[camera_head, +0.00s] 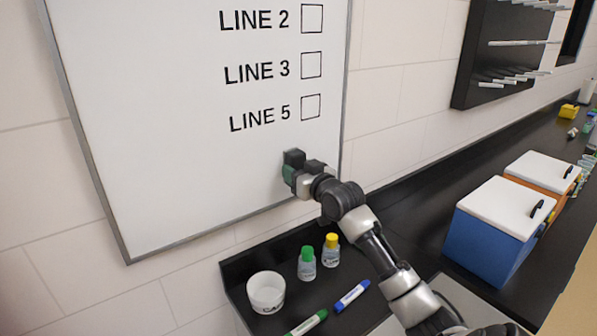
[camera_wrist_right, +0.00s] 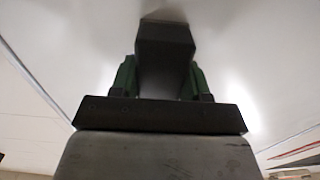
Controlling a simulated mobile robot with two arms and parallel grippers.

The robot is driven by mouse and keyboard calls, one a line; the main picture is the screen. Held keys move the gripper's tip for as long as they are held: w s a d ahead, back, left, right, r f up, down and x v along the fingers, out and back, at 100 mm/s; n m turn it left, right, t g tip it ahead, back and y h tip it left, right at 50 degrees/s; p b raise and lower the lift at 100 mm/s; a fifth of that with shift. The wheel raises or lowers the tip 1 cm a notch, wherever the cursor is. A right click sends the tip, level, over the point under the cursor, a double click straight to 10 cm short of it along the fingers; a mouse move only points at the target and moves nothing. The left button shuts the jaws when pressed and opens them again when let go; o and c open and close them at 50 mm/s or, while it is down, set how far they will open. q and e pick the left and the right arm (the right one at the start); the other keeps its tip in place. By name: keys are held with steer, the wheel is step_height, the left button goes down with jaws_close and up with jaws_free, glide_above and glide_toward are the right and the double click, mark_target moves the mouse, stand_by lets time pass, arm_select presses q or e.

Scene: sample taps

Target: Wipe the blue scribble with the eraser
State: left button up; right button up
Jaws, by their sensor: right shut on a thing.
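The whiteboard (camera_head: 170,130) hangs on the wall, with LINE 2, LINE 3 and LINE 5 and a box beside each. My right gripper (camera_head: 290,172) is at the board's lower right, below the LINE 5 box. It is shut on the eraser (camera_head: 294,157), a dark block. In the right wrist view the eraser (camera_wrist_right: 165,45) sits between the green fingers and reaches to the white board surface; whether it touches cannot be told. No blue scribble shows in either view; the patch behind the eraser and gripper is hidden. My left gripper is not in view.
Below the board, a black tray holds a white cup (camera_head: 266,293), a green-capped bottle (camera_head: 306,264), a yellow-capped bottle (camera_head: 331,250), a blue marker (camera_head: 352,296) and a green marker (camera_head: 308,323). A blue box with a white lid (camera_head: 500,210) stands on the right counter.

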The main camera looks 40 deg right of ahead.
steer(key=shift+d+r+p, duration=0.2)
steer(key=shift+d+p, duration=0.4)
steer(key=shift+a+f, duration=0.1)
steer(key=shift+a, duration=0.5)
steer(key=shift+p, duration=0.35)
steer(key=s, duration=0.2)
steer(key=s+p, duration=0.2)
steer(key=s, duration=0.1)
steer(key=shift+s+a+f, duration=0.1)
steer(key=shift+s+a, duration=0.2)
